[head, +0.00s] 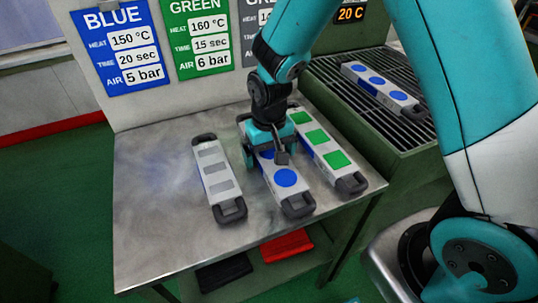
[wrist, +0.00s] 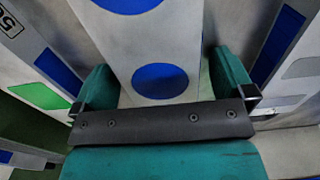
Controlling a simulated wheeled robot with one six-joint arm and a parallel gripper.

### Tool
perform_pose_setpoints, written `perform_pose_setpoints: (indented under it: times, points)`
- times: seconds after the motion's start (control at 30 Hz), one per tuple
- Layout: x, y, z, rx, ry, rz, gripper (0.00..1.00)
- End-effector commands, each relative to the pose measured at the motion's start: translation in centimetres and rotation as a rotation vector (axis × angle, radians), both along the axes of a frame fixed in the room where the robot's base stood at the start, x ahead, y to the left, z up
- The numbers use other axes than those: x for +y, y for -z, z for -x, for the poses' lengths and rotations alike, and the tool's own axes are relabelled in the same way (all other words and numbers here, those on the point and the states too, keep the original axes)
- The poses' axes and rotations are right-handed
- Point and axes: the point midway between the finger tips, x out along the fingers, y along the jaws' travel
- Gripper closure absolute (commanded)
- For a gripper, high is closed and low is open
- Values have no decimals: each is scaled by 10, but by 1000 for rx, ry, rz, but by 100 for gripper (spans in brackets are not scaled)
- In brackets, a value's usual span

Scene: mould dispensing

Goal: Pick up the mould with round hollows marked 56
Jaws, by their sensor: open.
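A pale mould with round blue hollows (head: 286,178) lies on the metal table, between two other moulds. My gripper (head: 267,155) is over its middle and hides part of it. In the wrist view, my gripper (wrist: 165,88) is open, with one teal finger on each side of this mould (wrist: 183,45). I cannot tell whether the fingers touch it. No number is legible on it. Another mould with round blue hollows (head: 380,84) lies on the dark slatted rack at the right; its marking is also unreadable.
A mould with green square hollows (head: 317,136) lies close on the right; its marking is cut off in the wrist view. A mould with grey hollows (head: 215,169) lies on the left. The table's (head: 150,215) left part is clear. The slatted rack (head: 340,90) stands higher.

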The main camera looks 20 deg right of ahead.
Motion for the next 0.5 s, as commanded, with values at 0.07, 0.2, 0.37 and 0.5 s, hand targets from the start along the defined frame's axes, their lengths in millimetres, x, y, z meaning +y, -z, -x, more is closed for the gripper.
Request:
perform_pose_setpoints:
  times: [0.07, 0.2, 0.37, 0.5]
  points:
    - [0, 0, 0, 0, 0, 0, 0]
    - [0, 0, 0, 0, 0, 0, 16]
    - [0, 0, 0, 0, 0, 0, 53]
    - [0, -2, -1, -2, 0, -1, 78]
